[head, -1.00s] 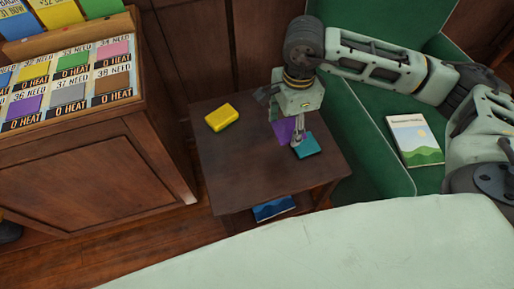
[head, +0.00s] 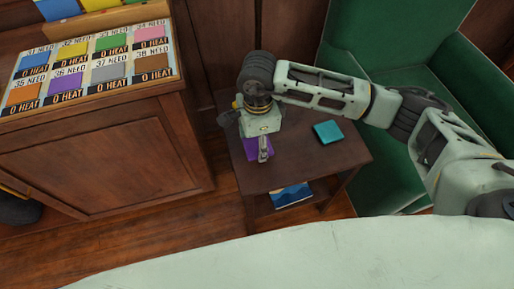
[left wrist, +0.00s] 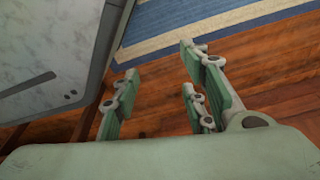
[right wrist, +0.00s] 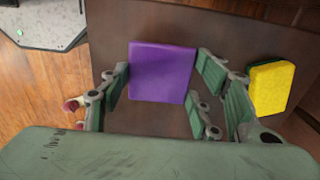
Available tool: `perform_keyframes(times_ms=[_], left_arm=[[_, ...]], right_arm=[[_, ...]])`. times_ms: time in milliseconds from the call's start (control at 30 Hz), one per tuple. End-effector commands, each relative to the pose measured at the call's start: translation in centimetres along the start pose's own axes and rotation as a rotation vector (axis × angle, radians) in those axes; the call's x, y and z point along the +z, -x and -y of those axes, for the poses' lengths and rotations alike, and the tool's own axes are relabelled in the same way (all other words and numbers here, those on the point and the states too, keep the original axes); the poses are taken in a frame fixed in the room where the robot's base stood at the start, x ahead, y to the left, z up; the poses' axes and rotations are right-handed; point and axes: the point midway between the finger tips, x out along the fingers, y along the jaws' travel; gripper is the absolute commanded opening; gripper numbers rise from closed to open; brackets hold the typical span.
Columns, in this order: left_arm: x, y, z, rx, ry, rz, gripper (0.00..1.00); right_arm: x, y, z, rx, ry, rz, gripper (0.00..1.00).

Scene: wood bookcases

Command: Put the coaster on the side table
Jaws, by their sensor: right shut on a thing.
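The dark wooden side table (head: 300,172) stands in front of the green armchair in the head view. My right gripper (head: 264,154) is over its left part, shut on a thin purple square (head: 251,153), which looks like the coaster. In the right wrist view the purple square (right wrist: 161,72) lies between the fingers, above or on the tabletop; I cannot tell which. A teal square (head: 328,132) lies flat on the table to the right. My left gripper (left wrist: 160,85) is open and empty above the wooden floor; the head view does not show it.
A yellow block with a green side (right wrist: 270,88) lies on the table beside the right fingers. A blue book (head: 291,195) is on the table's lower shelf. A wooden cabinet (head: 110,145) stands left, the green armchair (head: 400,45) behind. The table's front right is clear.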

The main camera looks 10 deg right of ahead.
Motion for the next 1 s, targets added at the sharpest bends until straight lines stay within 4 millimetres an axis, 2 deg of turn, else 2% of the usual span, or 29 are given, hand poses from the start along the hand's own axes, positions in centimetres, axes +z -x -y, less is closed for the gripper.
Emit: perform_keyframes(times_ms=[167,400,933,967,1000], left_arm=[[0.1,0.0,0.6,-0.008,-0.002,0.004,0.4],[0.1,0.5,1.1,-0.015,-0.002,0.005,0.4],[-0.4,0.9,0.5,-0.007,0.001,0.005,0.4],[-0.6,1.0,0.5,-0.007,0.001,0.002,0.4],[-0.9,1.1,0.5,-0.006,0.001,-0.003,0.4]], right_arm=[[0.4,-1.0,0.1,0.002,-0.002,-0.002,0.29],[0.4,-4.2,0.1,0.001,-0.001,0.0,0.29],[0.4,-4.5,0.1,-0.001,-0.001,0.0,0.29],[0.3,-4.5,0.1,-0.001,-0.001,0.0,0.59],[0.3,-4.5,0.1,-0.001,-0.001,0.0,0.62]])
